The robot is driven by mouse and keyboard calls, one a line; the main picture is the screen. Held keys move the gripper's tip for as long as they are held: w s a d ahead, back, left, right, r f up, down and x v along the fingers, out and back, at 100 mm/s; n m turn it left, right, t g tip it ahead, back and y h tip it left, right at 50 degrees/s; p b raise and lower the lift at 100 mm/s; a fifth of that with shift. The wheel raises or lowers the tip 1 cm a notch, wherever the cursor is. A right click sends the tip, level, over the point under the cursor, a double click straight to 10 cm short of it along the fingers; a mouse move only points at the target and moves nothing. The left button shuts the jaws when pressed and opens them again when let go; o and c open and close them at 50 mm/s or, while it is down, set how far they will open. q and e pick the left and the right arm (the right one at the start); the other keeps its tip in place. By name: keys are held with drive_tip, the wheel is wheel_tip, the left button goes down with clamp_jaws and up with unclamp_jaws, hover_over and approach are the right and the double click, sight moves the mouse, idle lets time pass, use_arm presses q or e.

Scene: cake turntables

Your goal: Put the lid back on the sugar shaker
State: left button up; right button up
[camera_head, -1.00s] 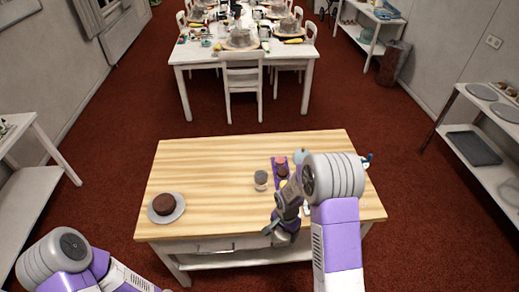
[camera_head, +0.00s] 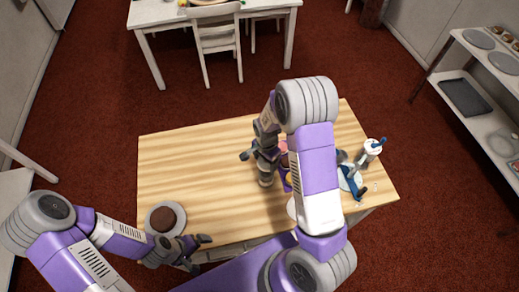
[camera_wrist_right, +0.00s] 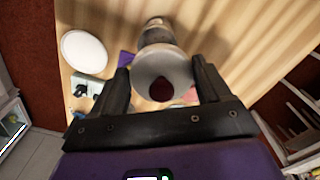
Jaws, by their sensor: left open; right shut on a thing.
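The sugar shaker (camera_head: 266,179) stands on the wooden table near its middle, partly hidden under my right gripper (camera_head: 264,162). In the right wrist view its glass body (camera_wrist_right: 157,32) shows behind a round, shiny grey lid (camera_wrist_right: 146,69) with a dark red patch in its middle. My right gripper is shut on this lid, one finger on each side, and holds it over the shaker. I cannot tell whether lid and shaker touch. My left gripper (camera_head: 197,248) is open and empty at the table's front left, beside the cake plate.
A dark cake (camera_head: 168,217) sits on a grey plate (camera_head: 151,226) at the left. A purple mat (camera_head: 286,184), a white container (camera_head: 373,147) and blue-handled tools (camera_head: 349,181) lie to the right, partly behind my right arm. The table's left middle (camera_head: 195,165) is clear.

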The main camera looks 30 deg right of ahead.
sight(265, 173)
drive_tip(key=shift+s+f, duration=0.35)
drive_tip(key=shift+f+b, duration=0.3)
drive_tip(key=shift+b, duration=0.25)
drive_tip(key=shift+w+f+b, duration=0.1)
drive_tip(key=shift+f+b, duration=1.05)
drive_tip(key=shift+f, duration=0.55)
drive_tip(key=shift+a+f, duration=0.15)
drive_tip(key=shift+a, duration=0.1)
drive_tip(key=shift+f+b, duration=1)
drive_tip(key=shift+b, duration=0.1)
idle(1.1)
drive_tip(key=o, duration=1)
